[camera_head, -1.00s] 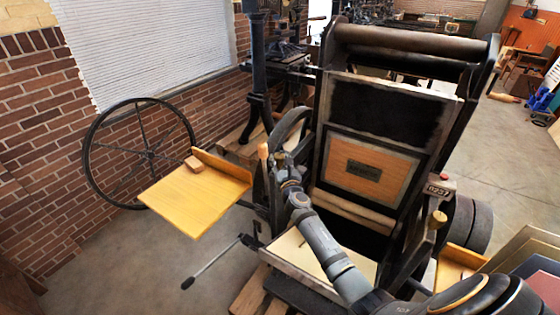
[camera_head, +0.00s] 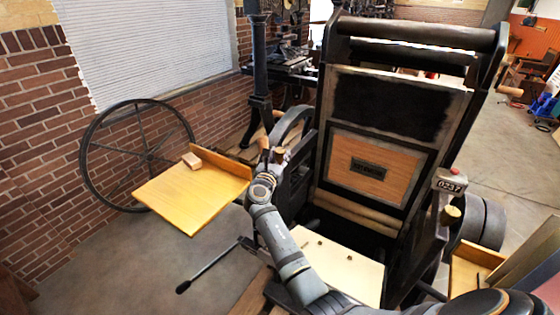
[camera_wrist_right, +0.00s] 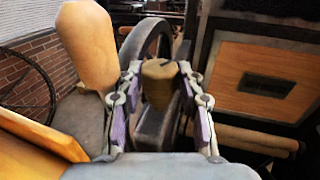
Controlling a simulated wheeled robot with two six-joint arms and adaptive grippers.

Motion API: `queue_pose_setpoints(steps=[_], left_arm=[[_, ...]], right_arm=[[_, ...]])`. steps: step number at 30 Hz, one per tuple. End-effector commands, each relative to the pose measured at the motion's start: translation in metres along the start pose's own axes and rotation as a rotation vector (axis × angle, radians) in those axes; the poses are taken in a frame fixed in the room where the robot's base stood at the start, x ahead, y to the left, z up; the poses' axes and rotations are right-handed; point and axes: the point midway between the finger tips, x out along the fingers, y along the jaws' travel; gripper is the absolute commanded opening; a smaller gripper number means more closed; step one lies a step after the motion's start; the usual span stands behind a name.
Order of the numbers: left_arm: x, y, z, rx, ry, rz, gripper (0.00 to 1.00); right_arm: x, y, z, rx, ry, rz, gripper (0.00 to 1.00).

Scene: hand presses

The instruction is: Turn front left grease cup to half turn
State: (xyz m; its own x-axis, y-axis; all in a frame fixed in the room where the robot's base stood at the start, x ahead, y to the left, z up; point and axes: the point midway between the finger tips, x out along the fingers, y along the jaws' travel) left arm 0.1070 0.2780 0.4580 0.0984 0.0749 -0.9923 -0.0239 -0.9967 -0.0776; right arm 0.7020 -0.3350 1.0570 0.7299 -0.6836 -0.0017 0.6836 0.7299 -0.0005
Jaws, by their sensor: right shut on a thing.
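The front left grease cup (camera_head: 279,155) is a small brass-coloured cup at the left side of the black press. In the right wrist view the cup (camera_wrist_right: 158,84) stands between the two fingers, with a short dark mark on its top. My right gripper (camera_head: 274,163) is shut on the cup, with its fingers on both sides of it. The gripper hides the lower part of the cup in the head view. My left gripper is not in view.
A wooden handle (camera_wrist_right: 87,45) stands close to the left of my right gripper. A yellow feed board (camera_head: 190,200) with a small wooden block lies left of the arm. Another brass cup (camera_head: 450,215) is at the press's right side, below a counter (camera_head: 451,181).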

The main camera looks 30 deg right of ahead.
Motion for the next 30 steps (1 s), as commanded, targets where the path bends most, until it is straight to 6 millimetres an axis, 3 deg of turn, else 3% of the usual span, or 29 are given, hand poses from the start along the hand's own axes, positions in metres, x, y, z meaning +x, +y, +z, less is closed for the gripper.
queue_pose_setpoints(steps=[18, 19, 20, 30], left_arm=[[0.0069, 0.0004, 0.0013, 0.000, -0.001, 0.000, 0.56], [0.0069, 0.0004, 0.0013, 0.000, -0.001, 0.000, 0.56], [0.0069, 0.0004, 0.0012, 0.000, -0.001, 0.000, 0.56], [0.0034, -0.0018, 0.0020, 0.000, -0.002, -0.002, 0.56]], right_arm=[[-0.0007, 0.0010, -0.0014, 0.000, 0.004, -0.048, 0.06], [-0.0007, 0.0010, -0.0014, 0.000, 0.004, -0.048, 0.41], [-0.0007, 0.0010, -0.0014, 0.000, 0.004, -0.048, 0.45], [-0.0001, 0.0005, 0.0015, 0.000, 0.001, -0.036, 0.47]])
